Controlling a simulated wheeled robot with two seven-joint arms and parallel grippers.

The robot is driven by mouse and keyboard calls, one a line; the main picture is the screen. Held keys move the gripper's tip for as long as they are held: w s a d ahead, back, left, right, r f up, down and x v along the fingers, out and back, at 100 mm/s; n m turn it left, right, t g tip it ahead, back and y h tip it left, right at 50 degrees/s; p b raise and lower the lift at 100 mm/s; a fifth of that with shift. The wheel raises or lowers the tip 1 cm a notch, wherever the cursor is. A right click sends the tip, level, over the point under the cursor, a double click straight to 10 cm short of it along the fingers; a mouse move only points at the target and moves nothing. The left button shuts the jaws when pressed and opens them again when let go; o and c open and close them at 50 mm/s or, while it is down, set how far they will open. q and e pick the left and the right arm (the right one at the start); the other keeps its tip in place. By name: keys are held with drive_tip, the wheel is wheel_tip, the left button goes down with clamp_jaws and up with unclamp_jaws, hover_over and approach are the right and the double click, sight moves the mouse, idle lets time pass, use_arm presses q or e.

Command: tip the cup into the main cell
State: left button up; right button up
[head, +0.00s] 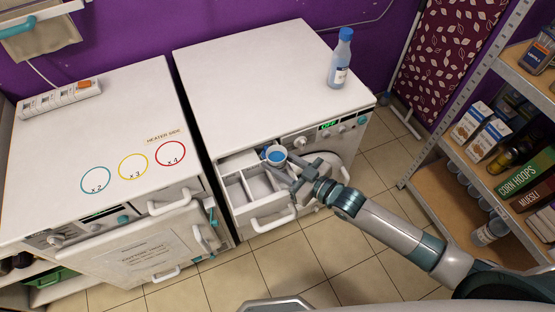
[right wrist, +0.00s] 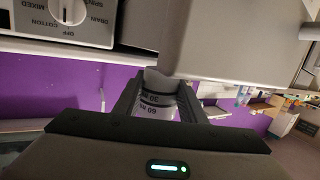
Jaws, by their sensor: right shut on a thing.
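The cup (head: 275,155) is small and white with blue liquid showing in its mouth. My right gripper (head: 288,167) is shut on it and holds it roughly upright above the back right part of the pulled-out drawer (head: 273,219). The drawer has several white compartments; no label on them is readable, and the cup and gripper hide part of them. In the right wrist view the cup (right wrist: 158,92), with printed volume marks, sits between the two fingers (right wrist: 158,105). My left gripper is not in view.
A blue-capped bottle (head: 340,60) stands on the washer top (head: 260,75). The washer's knobs and lit display (head: 329,125) are right of the drawer. A second white machine (head: 110,130) with coloured rings stands to the left. A stocked shelf (head: 475,170) is at the right.

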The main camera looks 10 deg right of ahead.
drive_tip(key=shift+r, duration=0.1)
drive_tip(key=shift+w+d+r+n+h+p, duration=0.1)
drive_tip(key=shift+d+r+n+h+p, duration=0.1)
drive_tip(key=shift+n+p, duration=0.5)
drive_tip(key=shift+w+d+r+n+h+p, duration=0.15)
drive_tip(key=shift+n+p, duration=0.25)
drive_tip(key=shift+p, duration=0.55)
drive_tip(key=shift+d+r+n+h+p, duration=0.2)
drive_tip(key=shift+n+h+p, duration=0.45)
drive_tip(key=shift+n+p, duration=0.6)
drive_tip(key=shift+w+r+n+h+p, duration=0.1)
drive_tip(key=shift+n+h+p, duration=0.4)
drive_tip(key=shift+n+p, duration=0.4)
drive_tip(key=shift+d+t, duration=0.1)
drive_tip(key=shift+t, duration=0.2)
drive_tip(key=shift+n+p, duration=0.35)
drive_tip(key=shift+n, duration=0.1)
drive_tip(key=shift+n+h+p, duration=0.5)
drive_tip(key=shift+n+h, duration=0.1)
drive_tip(key=shift+n, duration=0.2)
idle(2.6)
